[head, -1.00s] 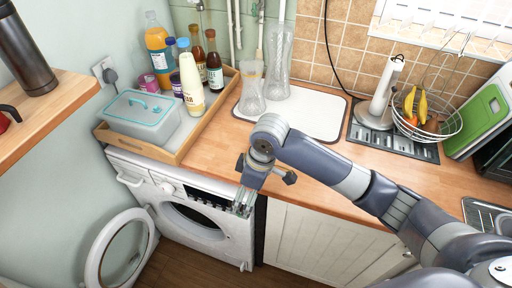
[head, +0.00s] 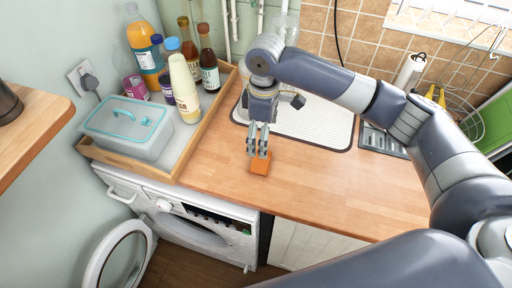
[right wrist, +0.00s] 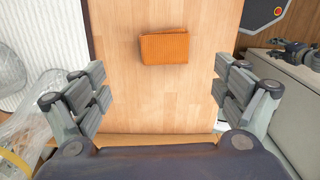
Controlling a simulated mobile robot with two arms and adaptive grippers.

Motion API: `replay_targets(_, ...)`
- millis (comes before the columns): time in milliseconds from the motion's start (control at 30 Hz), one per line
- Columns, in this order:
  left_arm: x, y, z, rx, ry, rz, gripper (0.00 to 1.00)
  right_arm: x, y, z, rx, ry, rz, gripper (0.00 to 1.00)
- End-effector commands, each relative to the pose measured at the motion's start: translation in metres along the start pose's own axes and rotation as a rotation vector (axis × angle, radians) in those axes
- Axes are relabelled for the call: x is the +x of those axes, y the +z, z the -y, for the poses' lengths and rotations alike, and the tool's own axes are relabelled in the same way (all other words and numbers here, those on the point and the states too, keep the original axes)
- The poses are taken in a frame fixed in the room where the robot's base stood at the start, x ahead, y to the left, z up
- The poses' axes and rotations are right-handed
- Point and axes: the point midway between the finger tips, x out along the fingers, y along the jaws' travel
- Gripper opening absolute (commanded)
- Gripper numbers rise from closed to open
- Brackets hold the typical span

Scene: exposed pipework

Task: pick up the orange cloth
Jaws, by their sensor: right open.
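The orange cloth (head: 260,168) is a small folded block lying on the wooden countertop near its front edge. In the right wrist view the cloth (right wrist: 164,48) lies flat, ahead of and between the two fingers, touching neither. My right gripper (head: 259,152) points down above the cloth in the head view and hides part of it. In the right wrist view the right gripper (right wrist: 162,88) is wide open and empty.
A wooden tray (head: 205,130) with bottles and a lidded box (head: 130,125) stands left of the cloth. A white drying mat (head: 305,122) lies behind. The washing machine (head: 180,215) is below, its door open. The counter right of the cloth is clear.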

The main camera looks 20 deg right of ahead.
Motion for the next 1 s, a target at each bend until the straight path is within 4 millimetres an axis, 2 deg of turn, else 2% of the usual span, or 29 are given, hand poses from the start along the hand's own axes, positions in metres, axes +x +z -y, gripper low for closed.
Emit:
replay_targets(67,-0.003,-0.007,0.002,0.000,-0.002,-0.008,0.40,0.009,0.001,0.001,0.001,-0.004,0.005,0.91)
replay_targets(133,-0.006,-0.003,0.001,-0.001,-0.001,-0.003,0.40,0.020,0.001,0.001,0.001,-0.003,0.005,0.91)
replay_targets(300,-0.012,0.032,-0.005,-0.001,0.006,0.050,0.40,0.045,0.001,0.001,0.001,-0.002,0.004,0.91)
replay_targets(400,-0.015,0.050,-0.007,-0.001,0.009,0.077,0.40,0.052,0.000,0.001,0.000,-0.001,0.002,0.91)
replay_targets(500,-0.020,0.057,-0.009,-0.001,0.011,0.087,0.40,0.059,0.000,0.001,0.000,-0.002,0.003,0.91)
replay_targets(633,-0.031,0.045,-0.007,-0.001,0.009,0.071,0.40,0.076,-0.001,0.003,0.001,-0.003,0.005,0.91)
replay_targets(833,-0.034,0.010,-0.002,-0.001,0.004,0.019,0.40,0.102,-0.002,0.004,0.000,-0.001,0.003,0.91)
replay_targets(1000,-0.033,0.010,-0.003,-0.002,0.004,0.020,0.40,0.106,-0.003,0.003,0.000,0.001,0.001,0.91)
